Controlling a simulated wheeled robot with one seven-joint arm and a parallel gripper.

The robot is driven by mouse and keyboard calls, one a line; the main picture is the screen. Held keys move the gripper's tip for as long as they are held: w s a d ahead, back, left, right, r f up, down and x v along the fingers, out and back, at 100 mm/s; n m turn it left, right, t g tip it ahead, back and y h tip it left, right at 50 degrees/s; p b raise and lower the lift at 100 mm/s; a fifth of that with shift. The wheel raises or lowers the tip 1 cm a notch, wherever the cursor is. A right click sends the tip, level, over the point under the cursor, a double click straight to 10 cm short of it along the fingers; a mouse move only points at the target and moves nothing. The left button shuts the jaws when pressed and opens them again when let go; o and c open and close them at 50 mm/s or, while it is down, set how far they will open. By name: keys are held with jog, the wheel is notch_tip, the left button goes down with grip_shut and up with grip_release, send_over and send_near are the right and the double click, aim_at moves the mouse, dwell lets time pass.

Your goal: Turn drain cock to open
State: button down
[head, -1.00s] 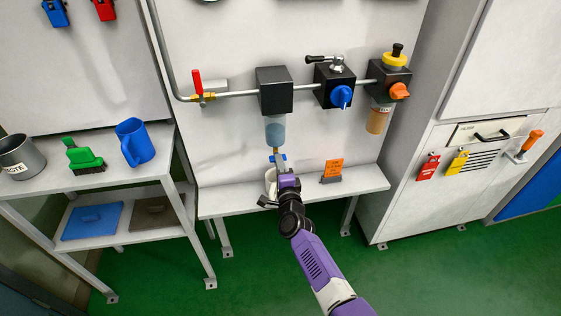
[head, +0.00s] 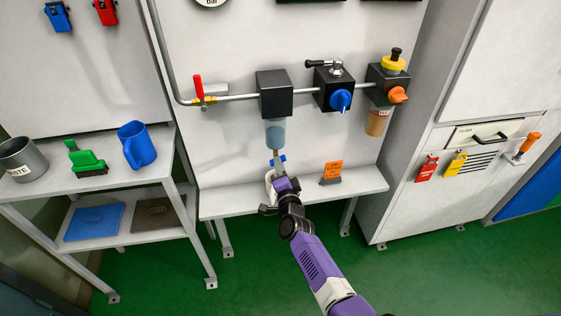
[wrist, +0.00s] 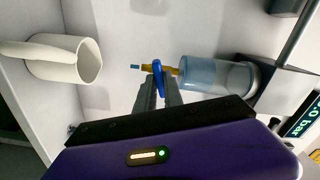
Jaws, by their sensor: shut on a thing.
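The drain cock is a small blue lever (wrist: 158,76) on a brass stem below the clear filter bowl (wrist: 215,76). In the head view the cock (head: 279,159) hangs under the bluish bowl (head: 275,134) of the black filter block. My gripper (wrist: 158,92) is shut on the blue lever, with a dark finger on each side of it. In the head view my purple gripper (head: 281,173) reaches up to the cock from below and partly hides it. The lever's exact angle to the stem is hard to tell.
A cream mug (wrist: 62,60) stands on the bench shelf (head: 230,204) beside and behind my gripper. A blue knob (head: 340,99), an orange knob (head: 398,94) and a red-handled valve (head: 198,86) sit along the pipe.

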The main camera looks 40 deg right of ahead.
jog(key=shift+n, duration=0.3)
jog(key=shift+f+n+p, duration=0.1)
jog(key=shift+n+p, duration=0.75)
jog(key=shift+n, duration=1.35)
